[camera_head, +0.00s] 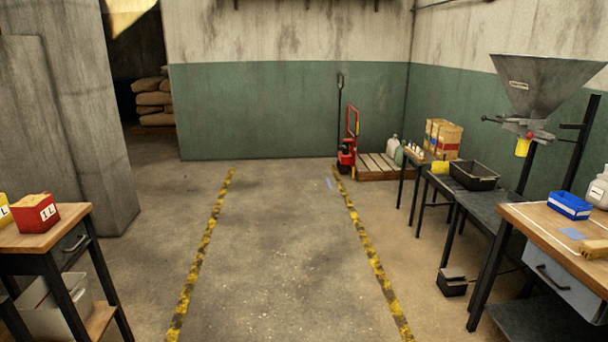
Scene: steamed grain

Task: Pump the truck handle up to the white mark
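A red pallet truck (346,158) stands against the far green wall, right of centre. Its black handle (340,108) stands upright with a loop at the top. A red frame (353,121) rises beside it. The truck is at the left end of a wooden pallet (376,168). The white mark is too small to make out from here. Neither of my grippers is in view.
The floor between two yellow-black tape lines (206,245) (370,250) is clear up to the truck. Benches (548,222) and a grain hopper (540,85) line the right. A table with a red bin (35,213) and a concrete pillar (82,120) stand left.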

